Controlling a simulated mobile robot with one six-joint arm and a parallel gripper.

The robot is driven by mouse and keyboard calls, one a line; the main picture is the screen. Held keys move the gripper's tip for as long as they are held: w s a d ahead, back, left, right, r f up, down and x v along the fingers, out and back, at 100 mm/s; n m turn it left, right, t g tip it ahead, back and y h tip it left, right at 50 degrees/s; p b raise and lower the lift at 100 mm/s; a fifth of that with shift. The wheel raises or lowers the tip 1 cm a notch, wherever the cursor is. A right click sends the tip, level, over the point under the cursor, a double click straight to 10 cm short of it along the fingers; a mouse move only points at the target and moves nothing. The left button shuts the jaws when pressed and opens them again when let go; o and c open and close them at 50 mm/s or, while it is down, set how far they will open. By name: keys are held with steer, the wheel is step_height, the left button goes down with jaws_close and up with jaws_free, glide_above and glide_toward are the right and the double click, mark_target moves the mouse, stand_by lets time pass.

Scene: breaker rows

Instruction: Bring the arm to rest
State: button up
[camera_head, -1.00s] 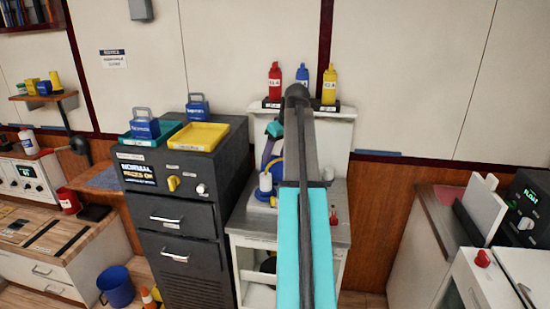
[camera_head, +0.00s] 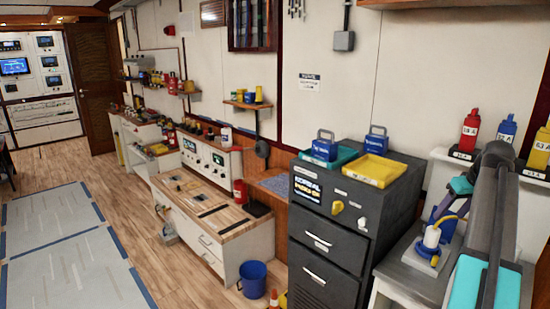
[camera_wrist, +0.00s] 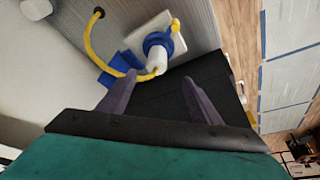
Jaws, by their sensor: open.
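My arm (camera_head: 490,215) rises at the right edge of the head view, with dark links and a turquoise section. In the wrist view my gripper (camera_wrist: 155,92) shows two purple-grey fingers spread apart with nothing between them. Beyond the fingertips, a white cylinder with a blue collar (camera_wrist: 158,48) and a yellow cord (camera_wrist: 100,65) stands on a grey top. The same white and blue item (camera_head: 431,240) shows left of my arm in the head view. I cannot tell the exact gap between it and the fingers.
A dark cabinet (camera_head: 330,262) stands left of my arm, bearing a yellow tray (camera_head: 375,170), a teal tray (camera_head: 325,158) and two blue padlock-shaped blocks. Red (camera_head: 470,130), blue and yellow bottles stand behind my arm. A blue bucket (camera_head: 253,278) is on the floor. Open floor (camera_head: 70,240) lies at left.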

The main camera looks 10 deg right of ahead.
steer(key=a+f+m+g+y+p, duration=0.2)
steer(key=a+f+g+y+p, duration=0.15)
steer(key=a+f, duration=2.35)
steer(key=s+a+f+g+b, duration=0.1)
steer(key=s+a+f, duration=0.1)
steer(key=a+f, duration=0.4)
steer(key=s+a+f+n+g+h, duration=0.1)
steer(key=s+a+f, duration=0.2)
steer(key=f, duration=0.4)
steer(key=s+a+f+g+b, duration=0.1)
steer(key=s+a+f, duration=0.1)
steer(key=a+f, duration=0.4)
steer(key=s+a+f+n+g+h+b, duration=0.1)
steer(key=s+a+f+g, duration=0.1)
steer(key=s+a+f, duration=0.3)
steer(key=s+a+f+n+g+h, duration=0.1)
steer(key=s+a+f, duration=0.5)
steer(key=s+f, duration=0.5)
steer(key=s, duration=0.6)
steer(key=shift+s+f+n+g+b, duration=0.2)
steer(key=shift+f+n+g+b, duration=0.1)
steer(key=shift+f+g+b, duration=0.1)
